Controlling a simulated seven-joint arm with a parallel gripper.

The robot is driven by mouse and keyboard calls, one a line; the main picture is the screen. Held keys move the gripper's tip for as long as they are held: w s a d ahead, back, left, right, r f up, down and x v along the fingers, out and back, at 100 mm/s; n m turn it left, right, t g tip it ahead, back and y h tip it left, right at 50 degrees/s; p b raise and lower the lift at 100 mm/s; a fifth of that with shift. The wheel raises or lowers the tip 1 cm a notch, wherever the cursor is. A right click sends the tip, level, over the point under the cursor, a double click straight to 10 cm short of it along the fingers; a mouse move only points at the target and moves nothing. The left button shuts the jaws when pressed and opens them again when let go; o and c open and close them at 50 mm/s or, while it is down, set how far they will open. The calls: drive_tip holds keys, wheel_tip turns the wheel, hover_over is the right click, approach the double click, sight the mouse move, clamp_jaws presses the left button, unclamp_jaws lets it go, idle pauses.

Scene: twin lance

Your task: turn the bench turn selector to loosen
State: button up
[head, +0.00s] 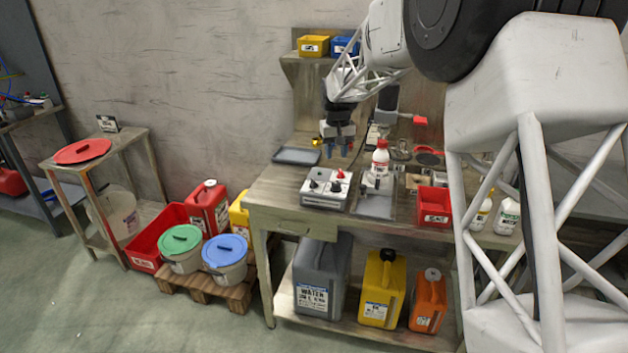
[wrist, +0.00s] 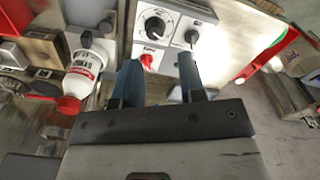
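A light grey control box (head: 326,188) stands on the bench, with two black knobs and a red knob on its top face. The wrist view shows a large black knob (wrist: 156,25), a smaller black knob (wrist: 191,37) and a red knob (wrist: 147,62) close up. The labels are too small to read, so I cannot tell which one is the turn selector or its setting. My gripper (head: 338,153) hangs above the bench by the box, fingers down. In the wrist view its blue-grey fingers (wrist: 158,63) are apart, with nothing held between them.
A white bottle with a red cap (head: 379,164) stands right of the box on a grey plate. A red bin (head: 434,206) is further right, and a shallow grey tray (head: 297,156) lies behind the box at left. The bench edge runs just in front of the box.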

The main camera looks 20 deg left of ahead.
hover_over(314, 181)
drive_tip(key=shift+n, duration=0.4)
wheel_tip(314, 181, down, 6)
drive_tip(key=shift+f, duration=0.2)
drive_tip(key=shift+f, duration=0.1)
drive_tip(key=shift+f, duration=3.8)
clamp_jaws()
